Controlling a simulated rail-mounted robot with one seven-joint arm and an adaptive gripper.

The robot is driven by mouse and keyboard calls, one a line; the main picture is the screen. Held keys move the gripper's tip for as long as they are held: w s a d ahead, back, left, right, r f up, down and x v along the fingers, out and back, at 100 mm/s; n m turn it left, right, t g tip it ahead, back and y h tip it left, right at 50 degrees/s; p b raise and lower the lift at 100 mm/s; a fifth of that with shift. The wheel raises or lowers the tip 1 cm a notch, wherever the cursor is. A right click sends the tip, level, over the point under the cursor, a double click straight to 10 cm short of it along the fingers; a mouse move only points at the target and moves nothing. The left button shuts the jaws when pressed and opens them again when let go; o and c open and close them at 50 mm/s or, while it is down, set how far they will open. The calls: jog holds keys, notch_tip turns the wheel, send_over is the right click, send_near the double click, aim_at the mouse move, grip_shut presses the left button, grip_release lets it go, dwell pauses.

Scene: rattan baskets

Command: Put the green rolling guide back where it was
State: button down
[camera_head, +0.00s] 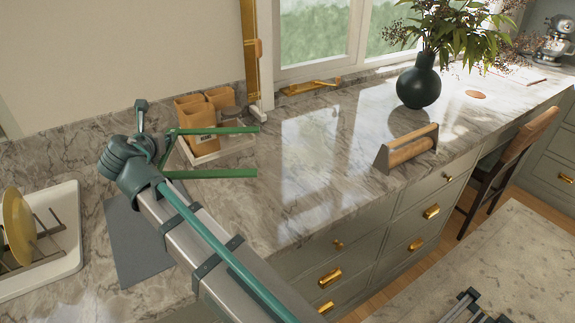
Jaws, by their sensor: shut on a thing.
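The green rolling guide (212,174) shows as two long green bars joined at their left ends, the far bar crossing in front of the brown canisters. My gripper (158,152) is at the end of my silver and teal arm and is shut on the left end of the guide. My wrist hides part of this hold, and the fingertips are hard to make out. The guide's bars point right, over the marble counter. I cannot tell how high they are above it.
Brown canisters (190,112) stand in a white tray (211,156) behind the guide. A dish rack (50,272) with a yellow plate is at left, beside a grey mat (137,250). A wooden rolling pin in a holder (388,162) and a dark vase (418,85) stand right. The middle counter is clear.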

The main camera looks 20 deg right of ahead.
aim_at(208, 130)
jog(key=w+d+m+h, duration=0.1)
jog(key=d, duration=0.3)
jog(key=w+d+m+g+h, duration=0.1)
jog(key=d, duration=0.3)
jog(key=w+d+f+m+h, duration=0.1)
jog(key=d, duration=0.3)
jog(key=shift+w+d+g, duration=0.15)
jog(key=shift+w+g, duration=0.25)
jog(key=s+d+f+m+g+h, duration=0.25)
jog(key=d+m+g, duration=0.25)
jog(key=d, duration=1.5)
jog(key=s+d+f+m+g+h, duration=0.1)
jog(key=d+m+g+h, duration=0.25)
jog(key=d, duration=1.55)
jog(key=shift+m+g, duration=0.25)
jog(key=shift+m, duration=0.1)
jog(key=w+a+f+p, duration=0.1)
jog(key=w+a+f, duration=0.3)
jog(key=w+a+f+p, duration=0.1)
jog(key=w+a+f, duration=0.3)
jog(key=shift+w, duration=0.4)
jog(key=shift+w+a+f+p, duration=0.3)
jog(key=shift+a+f+p, duration=0.1)
jog(key=shift+f, duration=0.15)
jog(key=shift+w+a+f, duration=0.1)
jog(key=shift+f, duration=0.85)
jog(key=shift+w+a+f, duration=0.1)
jog(key=shift+f, duration=0.9)
jog(key=c, duration=1)
grip_release()
